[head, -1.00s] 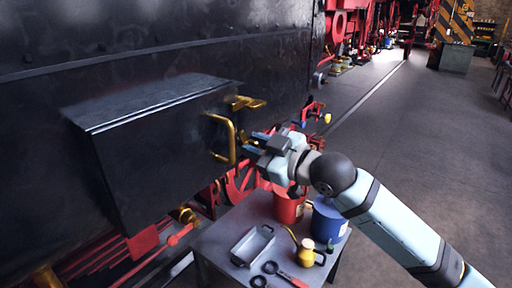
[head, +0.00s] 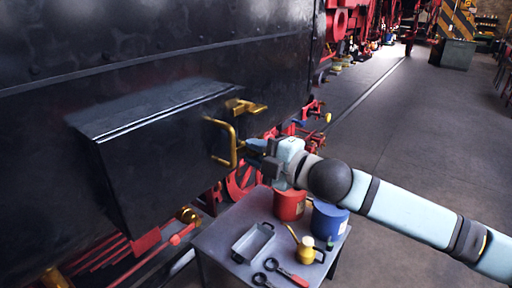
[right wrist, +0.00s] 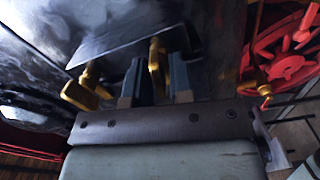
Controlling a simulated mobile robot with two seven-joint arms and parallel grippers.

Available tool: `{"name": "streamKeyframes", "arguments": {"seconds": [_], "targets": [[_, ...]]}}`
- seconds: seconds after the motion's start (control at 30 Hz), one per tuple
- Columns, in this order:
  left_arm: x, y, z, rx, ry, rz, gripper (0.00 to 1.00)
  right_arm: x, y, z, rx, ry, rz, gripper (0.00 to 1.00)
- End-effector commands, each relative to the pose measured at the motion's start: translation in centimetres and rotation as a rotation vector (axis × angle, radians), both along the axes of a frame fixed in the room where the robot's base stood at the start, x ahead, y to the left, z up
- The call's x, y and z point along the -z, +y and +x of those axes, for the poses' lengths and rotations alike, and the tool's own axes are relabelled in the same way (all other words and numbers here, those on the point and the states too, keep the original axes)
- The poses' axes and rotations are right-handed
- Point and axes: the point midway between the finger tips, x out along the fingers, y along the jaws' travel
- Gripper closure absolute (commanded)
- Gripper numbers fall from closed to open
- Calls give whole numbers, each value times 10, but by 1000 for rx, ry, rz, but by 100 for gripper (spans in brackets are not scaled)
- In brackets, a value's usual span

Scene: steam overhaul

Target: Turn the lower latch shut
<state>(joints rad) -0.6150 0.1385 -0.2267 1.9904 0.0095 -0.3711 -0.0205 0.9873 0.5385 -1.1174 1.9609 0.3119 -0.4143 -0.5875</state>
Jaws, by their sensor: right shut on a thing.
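A dark box (head: 165,150) juts from the black wall. It carries a brass upper latch (head: 243,107) at its top right corner and a brass D-shaped handle (head: 232,143) on its face. My right gripper (head: 255,149) is at the box's right edge, below the upper latch. In the right wrist view its two fingers (right wrist: 157,82) are shut on a brass piece (right wrist: 156,58), which looks like the lower latch. In the head view the gripper hides most of that latch. The upper latch seems to show at left in the right wrist view (right wrist: 85,90). My left gripper is not in view.
A grey table (head: 215,240) stands below, with a red bucket (head: 289,204), a blue bucket (head: 329,222), a metal tray (head: 252,243), a yellow oil can (head: 305,250) and tools. Red wheels and rods lie under the box. The floor at right is clear.

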Motion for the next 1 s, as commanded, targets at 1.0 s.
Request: {"name": "streamKeyframes", "arguments": {"seconds": [1.0], "targets": [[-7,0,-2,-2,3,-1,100,1,0,0,0,-169,-123,70]]}}
